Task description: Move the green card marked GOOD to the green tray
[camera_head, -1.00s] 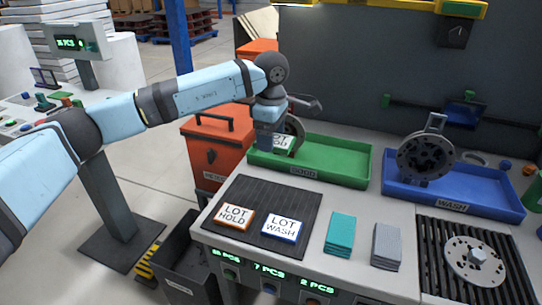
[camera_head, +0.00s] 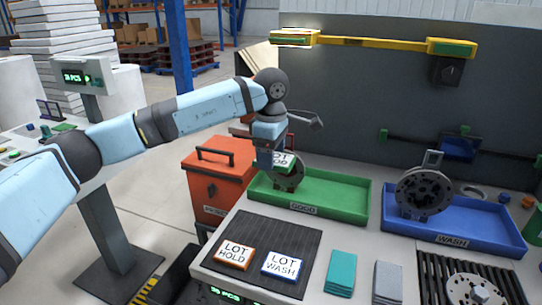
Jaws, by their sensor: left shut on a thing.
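My left gripper (camera_head: 272,158) is above the back left part of the green tray (camera_head: 335,207), which is labelled GOOD. It is shut on the green-edged card (camera_head: 284,162), held tilted in front of a grey metal disc (camera_head: 290,180) that stands in the tray. Part of the card's lettering is hidden by the gripper. The card looks raised above the tray floor. My right gripper is not in view.
A black mat (camera_head: 262,222) holds an orange LOT HOLD card (camera_head: 235,255) and a blue LOT WASH card (camera_head: 283,266). The blue WASH tray (camera_head: 478,225) holds another disc (camera_head: 424,193). A red bin (camera_head: 215,185) stands left of the tray. Teal (camera_head: 341,272) and grey (camera_head: 388,282) stacks sit in front.

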